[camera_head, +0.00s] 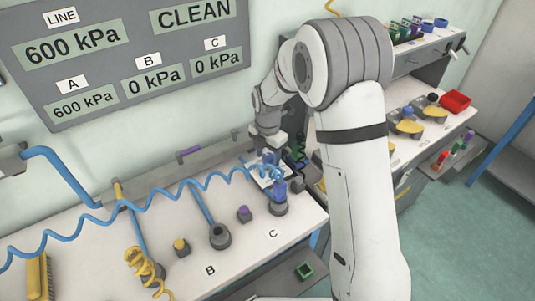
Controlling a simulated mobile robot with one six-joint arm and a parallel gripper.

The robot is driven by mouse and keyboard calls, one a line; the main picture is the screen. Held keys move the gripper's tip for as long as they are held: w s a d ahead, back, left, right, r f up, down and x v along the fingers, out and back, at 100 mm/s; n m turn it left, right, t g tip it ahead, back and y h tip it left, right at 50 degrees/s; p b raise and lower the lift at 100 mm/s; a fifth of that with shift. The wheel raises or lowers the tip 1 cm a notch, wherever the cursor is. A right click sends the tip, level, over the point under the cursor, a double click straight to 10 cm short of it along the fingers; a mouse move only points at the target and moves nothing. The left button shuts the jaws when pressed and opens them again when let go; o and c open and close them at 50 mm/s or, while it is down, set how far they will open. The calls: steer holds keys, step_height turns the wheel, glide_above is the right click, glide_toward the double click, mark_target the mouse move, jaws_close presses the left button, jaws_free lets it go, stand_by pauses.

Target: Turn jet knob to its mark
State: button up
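No knob carries a readable "jet" label, so I cannot tell which one is the jet knob. A small yellow knob (180,244) and a small purple knob (243,212) stand on dark bases on the white bench. My gripper (272,158) is at the far right end of the bench, behind the letter C, close to a blue fitting (279,190) on a grey round base. Its fingers are small and partly mixed with blue parts and coil there. I cannot tell whether they are open or touching anything. No mark is legible.
A blue coiled hose (147,208) crosses above the bench. A yellow coil (142,264) hangs at station A's side, and a grey socket (220,237) is near B. The wall panel (130,55) reads LINE 600, A 600, B 0, C 0 kPa and CLEAN. A red bin (455,102) is on the right-hand bench.

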steer(key=c, duration=0.7)
steer(key=shift+a, duration=0.15)
steer(key=shift+c, duration=0.7)
